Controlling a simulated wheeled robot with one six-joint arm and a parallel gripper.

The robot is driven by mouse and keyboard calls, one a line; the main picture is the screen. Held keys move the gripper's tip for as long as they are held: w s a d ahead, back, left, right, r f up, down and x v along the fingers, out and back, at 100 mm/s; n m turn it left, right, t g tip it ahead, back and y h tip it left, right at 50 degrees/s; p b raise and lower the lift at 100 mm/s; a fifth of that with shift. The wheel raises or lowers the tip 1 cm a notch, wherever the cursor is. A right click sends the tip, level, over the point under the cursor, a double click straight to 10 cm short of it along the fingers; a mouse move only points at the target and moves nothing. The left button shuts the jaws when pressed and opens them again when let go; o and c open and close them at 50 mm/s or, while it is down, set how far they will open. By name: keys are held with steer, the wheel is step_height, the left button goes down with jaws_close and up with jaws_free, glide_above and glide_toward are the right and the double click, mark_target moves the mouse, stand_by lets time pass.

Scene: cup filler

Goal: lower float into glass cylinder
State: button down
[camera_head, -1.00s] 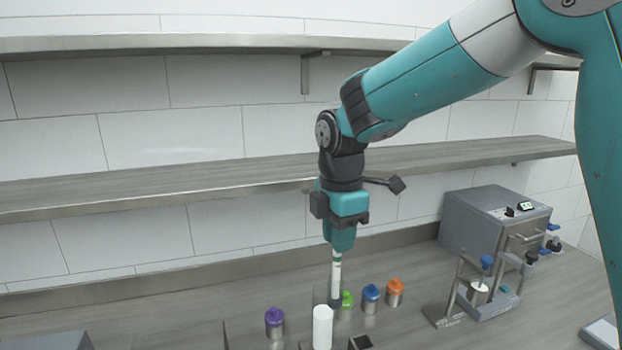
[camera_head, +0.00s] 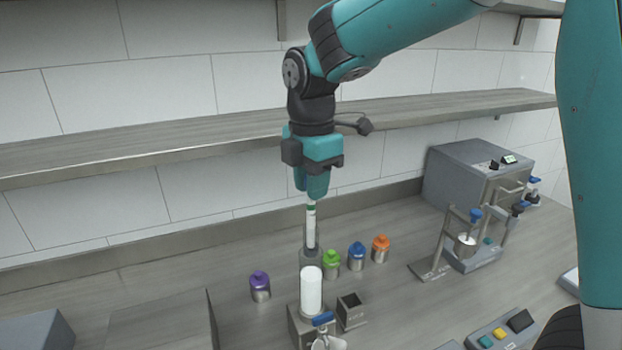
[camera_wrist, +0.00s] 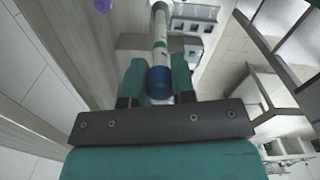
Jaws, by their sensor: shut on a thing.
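The float (camera_head: 311,228) is a slim white stick with green bands. It hangs nearly upright from my gripper (camera_head: 313,195), which is shut on its top. In the wrist view the float (camera_wrist: 160,50) runs away from the jaws, with its dark blue end (camera_wrist: 159,84) between the fingers. The glass cylinder (camera_head: 302,258) is greyish and see-through, standing behind a white cylinder. The float's lower end overlaps the glass cylinder's upper part in the head view. I cannot tell for certain how far inside it is.
A white cylinder (camera_head: 311,291) stands in front, above a blue-handled tap (camera_head: 323,319). Purple (camera_head: 260,286), green (camera_head: 331,264), blue (camera_head: 356,256) and orange (camera_head: 380,248) capped bottles stand close by. A small grey open box (camera_head: 351,311) is at the right. A shelf (camera_head: 220,130) runs behind my arm.

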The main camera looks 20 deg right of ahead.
mark_target(311, 226)
steer(key=shift+f+b, duration=2.95)
steer(key=shift+f, duration=1.85)
steer(key=c, duration=0.9)
jaws_free()
steer(key=shift+o, duration=0.2)
step_height(311, 226, up, 17)
steer(key=shift+r+b, duration=0.2)
steer(key=shift+b, duration=0.65)
steer(key=s+a+f+m+y, duration=0.2)
steer(key=s+f+m, duration=0.5)
steer(key=s, duration=0.4)
steer(key=s+a+f+m+y, duration=0.2)
steer(key=s+f+m, duration=0.5)
steer(key=s+f, duration=0.2)
steer(key=shift+s+a, duration=0.35)
steer(key=shift+s, duration=0.7)
